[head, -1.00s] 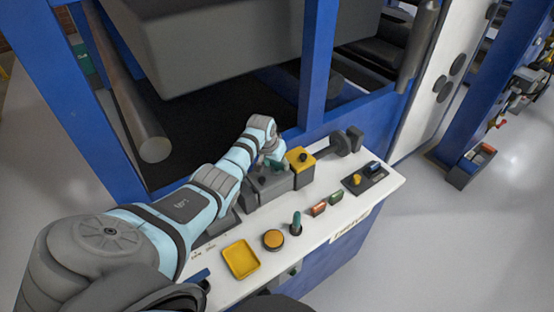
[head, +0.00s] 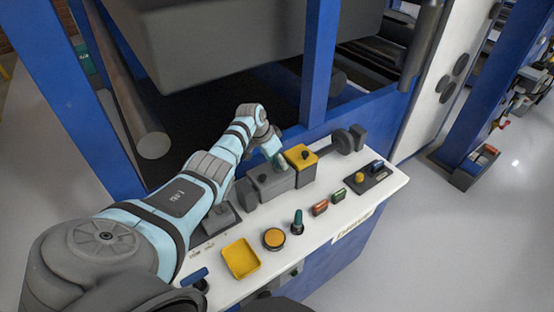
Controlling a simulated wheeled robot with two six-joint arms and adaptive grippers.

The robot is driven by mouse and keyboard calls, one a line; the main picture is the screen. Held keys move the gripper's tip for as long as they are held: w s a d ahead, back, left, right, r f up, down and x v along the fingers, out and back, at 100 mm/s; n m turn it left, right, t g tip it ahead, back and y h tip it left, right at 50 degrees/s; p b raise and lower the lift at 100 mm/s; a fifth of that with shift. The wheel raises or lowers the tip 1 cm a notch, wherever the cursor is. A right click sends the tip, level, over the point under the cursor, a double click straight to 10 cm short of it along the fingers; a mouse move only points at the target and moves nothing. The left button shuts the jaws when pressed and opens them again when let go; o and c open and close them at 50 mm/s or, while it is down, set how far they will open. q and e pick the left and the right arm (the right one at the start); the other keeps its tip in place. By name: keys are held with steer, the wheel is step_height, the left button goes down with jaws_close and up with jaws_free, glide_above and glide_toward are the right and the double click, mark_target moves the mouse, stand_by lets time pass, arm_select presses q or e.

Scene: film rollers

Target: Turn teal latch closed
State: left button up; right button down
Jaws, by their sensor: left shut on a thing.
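The teal latch (head: 279,164) is a small teal piece on top of a grey box (head: 272,184) at the back of the white console top. My left gripper (head: 273,154) is above this box, with its fingers shut on the latch. The fingers and wrist hide most of the latch, so its exact angle is hard to tell. My right gripper is out of view.
A yellow-topped box (head: 300,157) stands close to the right. In front are a yellow tray (head: 240,258), an orange button (head: 274,238), a teal-topped lever (head: 297,222) and red and green switches (head: 320,208). A blue post (head: 318,70) rises behind.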

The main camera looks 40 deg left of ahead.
arm_select(q)
steer(key=o, duration=1.2)
steer(key=shift+w, duration=0.1)
steer(key=shift+c, duration=0.2)
steer(key=v, duration=1.2)
steer(key=shift+d+f, duration=0.1)
steer(key=shift+f, duration=0.05)
